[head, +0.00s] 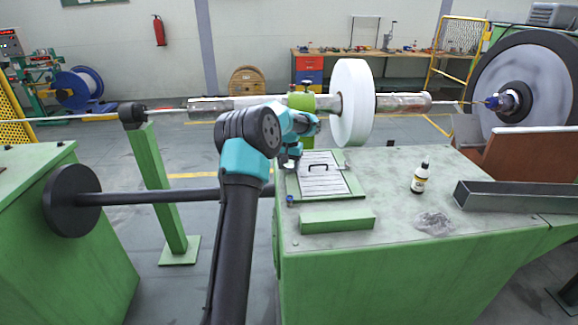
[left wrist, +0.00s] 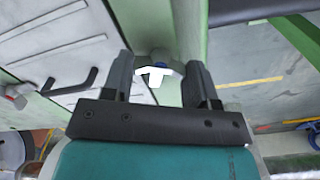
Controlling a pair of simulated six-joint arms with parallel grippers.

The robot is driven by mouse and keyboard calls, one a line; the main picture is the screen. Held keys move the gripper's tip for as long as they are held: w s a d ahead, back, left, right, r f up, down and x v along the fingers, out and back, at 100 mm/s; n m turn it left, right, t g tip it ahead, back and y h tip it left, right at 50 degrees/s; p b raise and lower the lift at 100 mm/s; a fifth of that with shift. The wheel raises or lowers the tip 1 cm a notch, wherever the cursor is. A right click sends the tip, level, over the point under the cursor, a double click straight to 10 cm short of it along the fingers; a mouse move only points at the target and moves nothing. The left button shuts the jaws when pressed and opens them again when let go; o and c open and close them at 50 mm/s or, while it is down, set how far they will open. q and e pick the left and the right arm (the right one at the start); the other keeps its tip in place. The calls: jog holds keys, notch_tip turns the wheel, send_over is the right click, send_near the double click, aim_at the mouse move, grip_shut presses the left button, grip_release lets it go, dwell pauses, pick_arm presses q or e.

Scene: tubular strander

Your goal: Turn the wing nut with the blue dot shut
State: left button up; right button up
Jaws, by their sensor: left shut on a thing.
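My left gripper (head: 289,164) is at the left edge of the panel on the green machine bench. In the left wrist view, its two dark fingers (left wrist: 158,78) stand on either side of a small white wing nut (left wrist: 153,75), and the gripper is shut on it. A spot of blue shows at the wing nut's upper end. The pale panel (head: 322,183) has a black handle (head: 318,167), which also shows in the left wrist view (left wrist: 72,84). My right gripper is not in view.
A small blue fitting (head: 290,200) sits at the panel's near left corner. A white disc (head: 352,102) on a horizontal shaft hangs above the bench. A bottle (head: 420,178) and a metal trough (head: 520,197) stand to the right. A green block (head: 337,221) lies in front.

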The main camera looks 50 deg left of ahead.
pick_arm(q)
jog(key=m, duration=0.6)
jog(key=shift+m, duration=0.3)
jog(key=m, duration=0.6)
jog(key=shift+m, duration=0.3)
jog(key=o, duration=0.9)
notch_tip(320, 180, up, 18)
jog(key=shift+f, duration=0.25)
dwell(0.4)
